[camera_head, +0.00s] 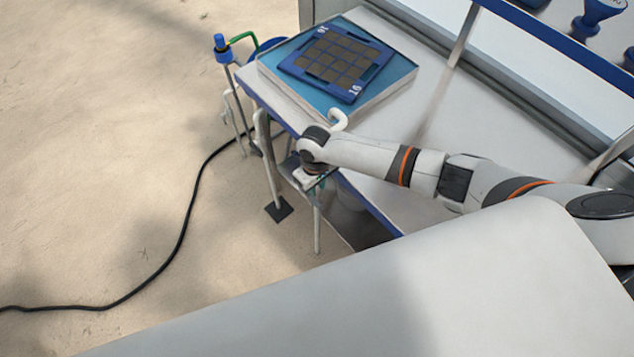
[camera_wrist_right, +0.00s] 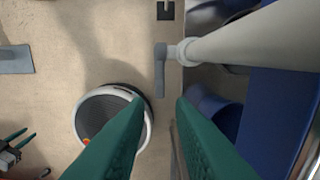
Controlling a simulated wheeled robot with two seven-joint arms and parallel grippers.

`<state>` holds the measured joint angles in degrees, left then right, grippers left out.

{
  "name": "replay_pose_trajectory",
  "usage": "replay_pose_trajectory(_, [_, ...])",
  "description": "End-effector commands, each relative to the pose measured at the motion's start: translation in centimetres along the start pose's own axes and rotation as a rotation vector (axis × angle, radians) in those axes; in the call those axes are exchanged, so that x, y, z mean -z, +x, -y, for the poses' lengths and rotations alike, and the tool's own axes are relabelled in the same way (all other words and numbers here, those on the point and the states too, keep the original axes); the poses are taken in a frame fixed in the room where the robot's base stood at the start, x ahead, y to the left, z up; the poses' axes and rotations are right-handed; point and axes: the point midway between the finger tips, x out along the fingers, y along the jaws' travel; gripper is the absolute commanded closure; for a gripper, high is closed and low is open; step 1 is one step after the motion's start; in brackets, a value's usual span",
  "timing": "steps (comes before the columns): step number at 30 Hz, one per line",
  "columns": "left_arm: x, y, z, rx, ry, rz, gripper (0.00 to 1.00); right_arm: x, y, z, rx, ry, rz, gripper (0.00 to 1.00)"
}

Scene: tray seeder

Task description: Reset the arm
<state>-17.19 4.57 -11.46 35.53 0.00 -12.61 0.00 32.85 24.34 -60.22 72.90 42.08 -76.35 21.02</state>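My right arm (camera_head: 390,160) reaches in from the right over the bench edge, and its wrist bends down there. The right gripper (camera_head: 312,180) hangs beside the bench edge, small and partly hidden under the wrist in the head view. In the right wrist view its two green fingers (camera_wrist_right: 160,110) stand apart with nothing between them. My left gripper (camera_wrist_right: 22,138) seems to show small at the lower left of that view, its green fingers apart and empty; it is not in the head view.
A blue seed tray (camera_head: 372,84) with brown cells lies on a light-blue-topped block (camera_head: 400,84) on the white bench (camera_head: 440,110). A grey pipe (camera_wrist_right: 250,40) runs close to the right fingers. A black cable (camera_head: 184,222) lies on the open sandy floor at left.

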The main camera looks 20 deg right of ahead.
Motion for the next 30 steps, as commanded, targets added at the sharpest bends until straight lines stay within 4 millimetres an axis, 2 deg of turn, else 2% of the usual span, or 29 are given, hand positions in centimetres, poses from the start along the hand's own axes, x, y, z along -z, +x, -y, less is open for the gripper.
replay_pose_trajectory(5, [0.0,0.0,0.0,0.000,0.000,0.000,0.71,0.1,-0.8,0.1,0.001,0.001,0.000,0.78])
replay_pose_trajectory(19, [0.0,0.0,0.0,0.000,0.000,0.000,0.71,0.0,-0.8,0.0,0.001,0.001,0.000,0.78])
replay_pose_trajectory(22, [0.0,0.0,0.0,0.000,0.000,0.000,0.71,0.2,-0.7,-0.5,-0.007,-0.007,0.003,0.78])
replay_pose_trajectory(26, [0.0,0.0,0.0,0.000,0.000,0.000,0.71,1.4,-0.7,-3.9,-0.058,-0.055,0.027,0.78])
replay_pose_trajectory(30, [0.0,0.0,0.0,0.000,0.000,0.000,0.71,4.2,-2.3,-9.9,-0.156,-0.122,0.108,0.78])
